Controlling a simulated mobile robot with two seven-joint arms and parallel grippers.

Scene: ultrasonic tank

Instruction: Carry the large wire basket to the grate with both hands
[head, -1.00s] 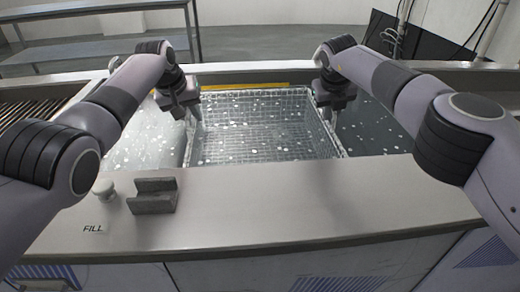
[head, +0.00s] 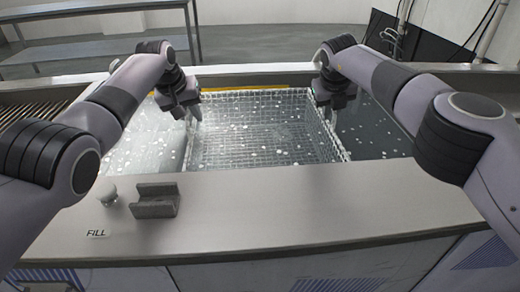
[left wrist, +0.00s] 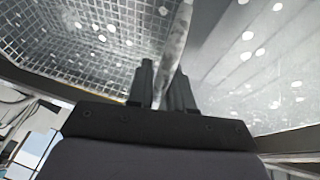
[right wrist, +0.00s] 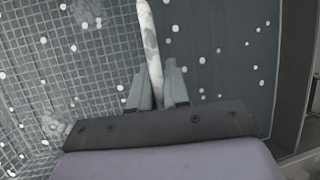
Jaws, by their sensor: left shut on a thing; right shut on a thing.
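The large wire basket (head: 262,147) is in the tank, among many white specks. My left gripper (head: 194,112) is shut on its left rim, and my right gripper (head: 324,112) is shut on its right rim. In the left wrist view the rim (left wrist: 176,45) runs between the fingers, with basket mesh (left wrist: 70,40) to the left. In the right wrist view the rim (right wrist: 149,40) also passes between the fingers. The grate (head: 35,112) is brown and slatted, at the far left, partly hidden by my left arm. I cannot tell how far the basket is raised.
The counter (head: 290,205) runs along the front of the tank, with a grey slotted block (head: 156,207), a pale knob (head: 107,194) and a FILL label (head: 97,234). A yellow strip (head: 222,91) lies along the back edge. Shelving (head: 100,48) stands beyond, on the left.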

